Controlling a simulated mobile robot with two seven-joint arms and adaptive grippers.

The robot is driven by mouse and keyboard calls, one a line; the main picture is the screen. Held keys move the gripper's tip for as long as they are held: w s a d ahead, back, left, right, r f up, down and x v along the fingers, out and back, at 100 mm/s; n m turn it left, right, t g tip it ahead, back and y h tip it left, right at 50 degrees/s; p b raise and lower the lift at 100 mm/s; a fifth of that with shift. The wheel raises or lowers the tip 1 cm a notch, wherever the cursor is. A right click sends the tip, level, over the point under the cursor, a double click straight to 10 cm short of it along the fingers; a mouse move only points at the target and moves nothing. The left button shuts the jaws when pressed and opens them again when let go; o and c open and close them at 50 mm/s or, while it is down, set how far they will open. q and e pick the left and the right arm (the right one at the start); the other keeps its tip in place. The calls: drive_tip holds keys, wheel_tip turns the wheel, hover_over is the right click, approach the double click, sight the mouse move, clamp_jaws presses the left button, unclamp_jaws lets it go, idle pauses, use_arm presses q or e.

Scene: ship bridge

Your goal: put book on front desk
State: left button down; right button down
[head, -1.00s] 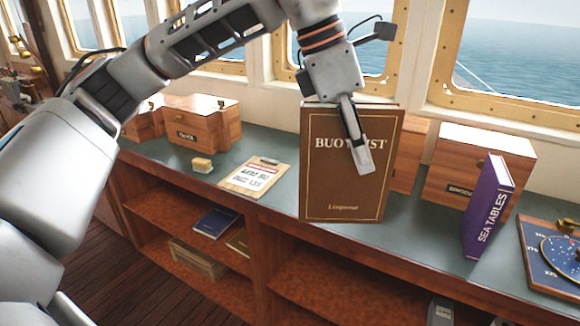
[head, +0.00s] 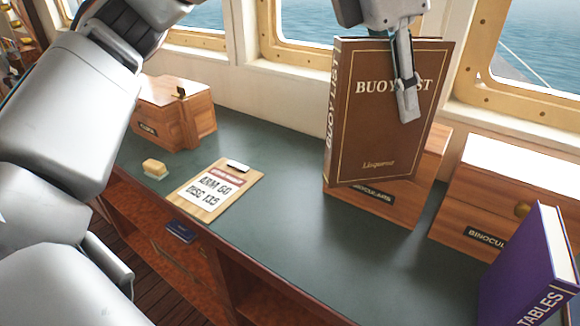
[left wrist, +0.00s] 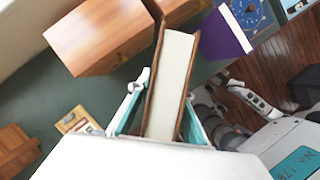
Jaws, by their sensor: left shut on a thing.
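A brown book titled "Buoy List" (head: 375,140) is upright in the head view, its spine to the left. My left gripper (head: 405,85) is shut on its upper part, with one finger across the front cover. In the left wrist view the book (left wrist: 172,85) sits between the fingers, its white page edges facing the camera. The desk (head: 270,150) has a green top and wooden edge. The book overlaps a wooden box behind it; whether its lower edge touches the desk I cannot tell. My right gripper is not clearly seen.
Wooden boxes stand behind, one labelled binoculars (head: 500,195). A purple book (head: 530,270) stands at right. The desktop between clipboard and book is clear.

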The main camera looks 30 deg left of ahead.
sight(359, 153)
use_arm(q)
wheel_tip(359, 153, down, 20)
drive_tip(key=b, duration=0.2)
idle(0.5)
drive_tip(key=c, duration=1.8)
unclamp_jaws()
drive_tip(key=shift+s+f, duration=0.1)
drive_tip(key=v, duration=1.2)
drive_tip(key=shift+p, duration=0.4)
